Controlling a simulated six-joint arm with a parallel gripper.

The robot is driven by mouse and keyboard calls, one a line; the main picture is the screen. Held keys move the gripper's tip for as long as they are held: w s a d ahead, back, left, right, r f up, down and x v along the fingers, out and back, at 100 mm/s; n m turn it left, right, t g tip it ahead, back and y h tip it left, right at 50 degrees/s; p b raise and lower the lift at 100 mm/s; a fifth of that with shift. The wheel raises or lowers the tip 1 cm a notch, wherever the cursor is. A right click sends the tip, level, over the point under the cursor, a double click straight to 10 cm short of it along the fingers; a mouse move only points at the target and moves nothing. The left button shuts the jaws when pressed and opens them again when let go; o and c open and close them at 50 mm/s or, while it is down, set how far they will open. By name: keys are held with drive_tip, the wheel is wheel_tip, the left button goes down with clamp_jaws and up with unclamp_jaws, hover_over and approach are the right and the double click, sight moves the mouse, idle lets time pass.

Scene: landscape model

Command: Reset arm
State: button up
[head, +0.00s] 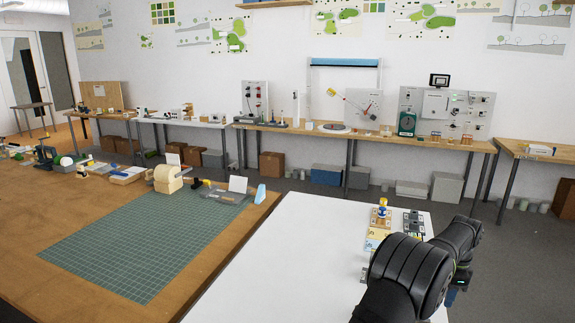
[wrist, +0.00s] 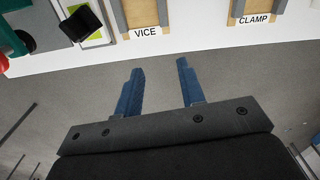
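My gripper (wrist: 160,66) shows in the wrist view with its two blue fingers spread apart. It is open, with nothing between the fingers, and grey floor shows behind them. In the head view my black arm fills the lower right, over the right side of the white table (head: 290,247). There the gripper is mostly hidden behind my arm.
In the wrist view, trays labelled VICE (wrist: 146,31) and CLAMP (wrist: 254,20) lie at the table's edge, beyond the fingertips. Left of them are a black knob (wrist: 80,25) and a green part (wrist: 10,40). A green cutting mat (head: 140,245) lies on the wooden table.

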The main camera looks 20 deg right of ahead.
drive_tip(key=w+d+f+m, duration=0.1)
drive_tip(key=w+d+f, duration=0.1)
drive_tip(key=w, duration=0.6)
drive_tip(key=shift+f, duration=0.9)
drive_tip(key=s+a+r+n, duration=0.1)
drive_tip(key=s+a+r, duration=0.2)
drive_tip(key=s, duration=0.4)
drive_tip(key=s+a+r+n, duration=0.1)
drive_tip(key=s+a+r, duration=0.2)
drive_tip(key=s, duration=0.5)
drive_tip(key=shift+r, duration=0.15)
